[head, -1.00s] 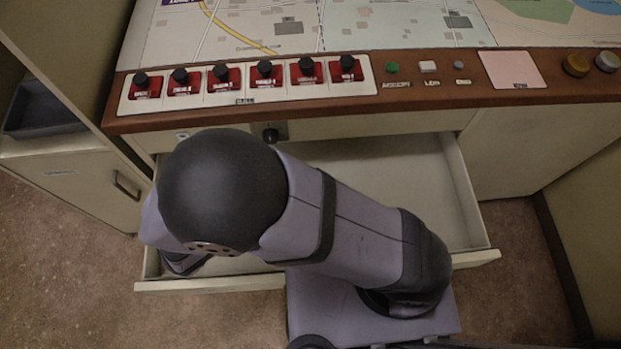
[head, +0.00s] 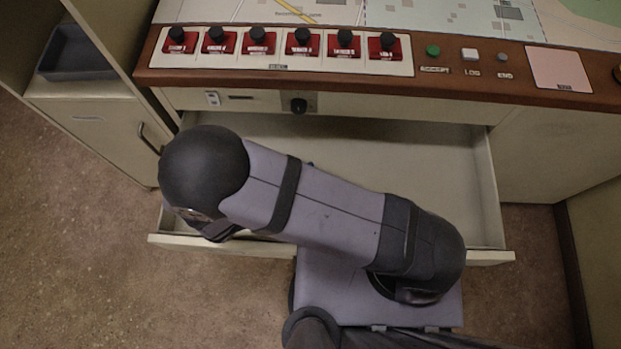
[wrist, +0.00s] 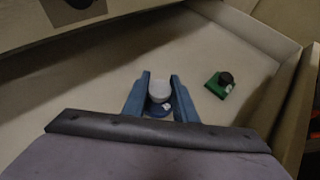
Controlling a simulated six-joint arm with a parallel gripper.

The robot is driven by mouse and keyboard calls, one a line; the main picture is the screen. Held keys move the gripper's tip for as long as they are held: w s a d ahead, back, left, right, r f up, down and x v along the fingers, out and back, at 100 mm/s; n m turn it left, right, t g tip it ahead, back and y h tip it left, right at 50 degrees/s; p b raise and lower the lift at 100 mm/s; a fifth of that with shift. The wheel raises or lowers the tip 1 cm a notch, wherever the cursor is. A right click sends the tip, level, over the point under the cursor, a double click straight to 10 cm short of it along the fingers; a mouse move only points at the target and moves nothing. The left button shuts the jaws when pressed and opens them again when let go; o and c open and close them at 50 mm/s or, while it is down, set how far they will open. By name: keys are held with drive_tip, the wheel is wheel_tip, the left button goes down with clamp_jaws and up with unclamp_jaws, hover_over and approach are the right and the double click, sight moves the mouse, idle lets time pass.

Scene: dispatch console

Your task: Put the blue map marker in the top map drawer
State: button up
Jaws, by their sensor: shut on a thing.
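My gripper (wrist: 161,80), with blue fingers, is shut on the blue map marker (wrist: 159,91) in the wrist view. The marker has a pale round knob and a blue base, and it is between the fingers. The open map drawer (head: 400,150) sits directly under the console, and its pale floor lies below the gripper in the wrist view. I cannot tell whether the marker touches that floor. In the head view my arm hides the gripper and the marker.
A green marker with a black knob (wrist: 220,83) lies on the drawer floor, right of my gripper. The console edge with red switches (head: 260,40) overhangs the drawer's back. A grey tray (head: 75,55) stands at left.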

drive_tip(key=shift+f, duration=2.25)
drive_tip(key=shift+f+b, duration=0.15)
drive_tip(key=shift+b, duration=0.15)
drive_tip(key=o, duration=1)
drive_tip(key=shift+o, duration=0.2)
